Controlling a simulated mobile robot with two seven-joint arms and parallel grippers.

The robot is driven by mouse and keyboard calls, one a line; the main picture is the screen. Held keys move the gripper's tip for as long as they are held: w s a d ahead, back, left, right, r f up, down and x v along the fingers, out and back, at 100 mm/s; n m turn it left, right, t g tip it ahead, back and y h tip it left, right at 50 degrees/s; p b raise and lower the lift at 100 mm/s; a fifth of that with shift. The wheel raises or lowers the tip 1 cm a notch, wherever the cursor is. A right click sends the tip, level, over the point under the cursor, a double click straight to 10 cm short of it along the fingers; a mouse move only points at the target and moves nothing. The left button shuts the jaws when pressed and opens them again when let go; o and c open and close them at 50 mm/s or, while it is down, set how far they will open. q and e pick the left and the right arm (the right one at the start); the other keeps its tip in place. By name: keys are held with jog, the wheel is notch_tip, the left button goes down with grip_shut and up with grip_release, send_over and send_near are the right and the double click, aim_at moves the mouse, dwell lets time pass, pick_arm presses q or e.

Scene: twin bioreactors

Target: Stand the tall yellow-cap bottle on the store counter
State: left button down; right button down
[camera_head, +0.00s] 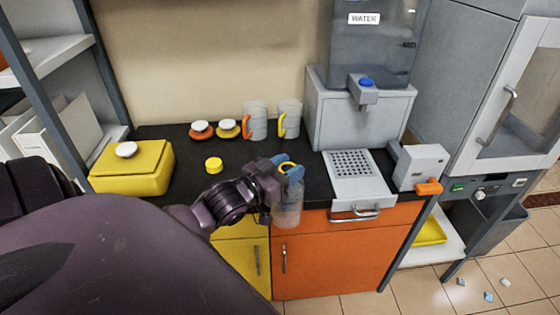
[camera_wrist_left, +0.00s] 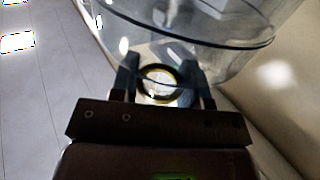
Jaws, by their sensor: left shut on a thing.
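My left gripper (camera_head: 290,172) is shut on a clear bottle (camera_head: 288,208) with a yellow ring at its neck. The bottle hangs roughly upright in front of the dark counter's front edge, before the orange cabinet door. In the left wrist view the two fingers (camera_wrist_left: 160,82) lie on either side of the round, yellow-edged neck. A loose yellow cap (camera_head: 213,165) lies on the dark counter (camera_head: 185,190), left of the gripper. I cannot tell whether this is the store counter. My right gripper is not in view.
A yellow box (camera_head: 132,170) stands at the counter's left. Two cap-like discs and two clear jugs (camera_head: 289,118) with orange and yellow handles stand at the back. A water dispenser (camera_head: 360,115) and its grated tray (camera_head: 352,164) are at the right. Some dark top is free around the cap.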

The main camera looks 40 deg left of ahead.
pick_arm(q)
jog(key=w+d+f, duration=0.1)
jog(key=w+d, duration=0.1)
jog(key=d, duration=0.5)
jog(key=w+d+f+n+y, duration=0.1)
jog(key=d, duration=0.7)
jog(key=shift+w+d+y, duration=0.15)
jog(key=shift+w+y, duration=0.15)
jog(key=shift+w, duration=0.05)
